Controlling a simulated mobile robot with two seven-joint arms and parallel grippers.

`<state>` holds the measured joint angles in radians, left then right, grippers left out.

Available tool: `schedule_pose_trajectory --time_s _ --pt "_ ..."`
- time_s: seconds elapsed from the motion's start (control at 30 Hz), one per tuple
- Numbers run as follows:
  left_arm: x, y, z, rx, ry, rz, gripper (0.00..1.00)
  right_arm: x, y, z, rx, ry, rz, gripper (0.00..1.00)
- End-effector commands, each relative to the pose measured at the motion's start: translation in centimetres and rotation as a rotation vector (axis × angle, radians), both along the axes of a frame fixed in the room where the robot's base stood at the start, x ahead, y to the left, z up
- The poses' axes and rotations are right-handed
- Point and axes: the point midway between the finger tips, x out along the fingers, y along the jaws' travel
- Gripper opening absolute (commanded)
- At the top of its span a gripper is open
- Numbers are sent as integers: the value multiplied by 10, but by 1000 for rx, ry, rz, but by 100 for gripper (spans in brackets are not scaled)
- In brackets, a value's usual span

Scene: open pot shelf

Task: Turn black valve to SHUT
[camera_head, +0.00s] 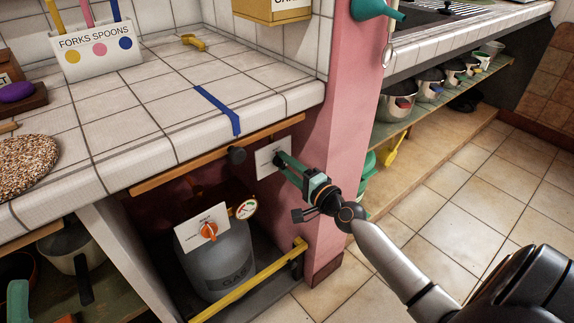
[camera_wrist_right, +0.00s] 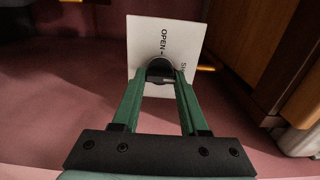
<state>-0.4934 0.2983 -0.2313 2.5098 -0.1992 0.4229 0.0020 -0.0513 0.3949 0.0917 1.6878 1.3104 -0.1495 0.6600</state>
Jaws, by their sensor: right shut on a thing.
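The black valve (camera_wrist_right: 160,68) is a dark round knob in front of a white plate (camera_wrist_right: 140,40), which reads OPEN and, partly hidden, "SH". In the head view the plate (camera_head: 264,165) is on the wall under the counter, beside the pink pillar. My right gripper (camera_head: 281,160) reaches it from the lower right. In the wrist view its two green fingers (camera_wrist_right: 161,78) are shut on the knob, one at each side. The fingers hide much of the knob, and I cannot tell where it points. My left gripper is not in view.
A grey gas bottle (camera_head: 217,262) with an orange knob (camera_head: 209,231) and a gauge (camera_head: 246,208) stands below left. A yellow rail (camera_head: 262,276) runs in front of it. The pink pillar (camera_head: 345,120) is close to my right gripper. Open floor (camera_head: 480,190) lies to the right.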

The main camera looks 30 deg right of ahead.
Motion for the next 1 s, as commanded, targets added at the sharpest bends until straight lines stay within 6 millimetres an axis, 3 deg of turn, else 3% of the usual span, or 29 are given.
schedule_pose_trajectory --time_s 0.53,0.57,0.8,1.0 --pt "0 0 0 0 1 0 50 0 -1 1 24 -1 -3 0" --pt "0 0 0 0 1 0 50 0 -1 1 24 -1 -3 46" --pt "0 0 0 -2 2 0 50 0 -1 1 22 1 -2 73" --pt "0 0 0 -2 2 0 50 0 0 0 21 1 -1 73"
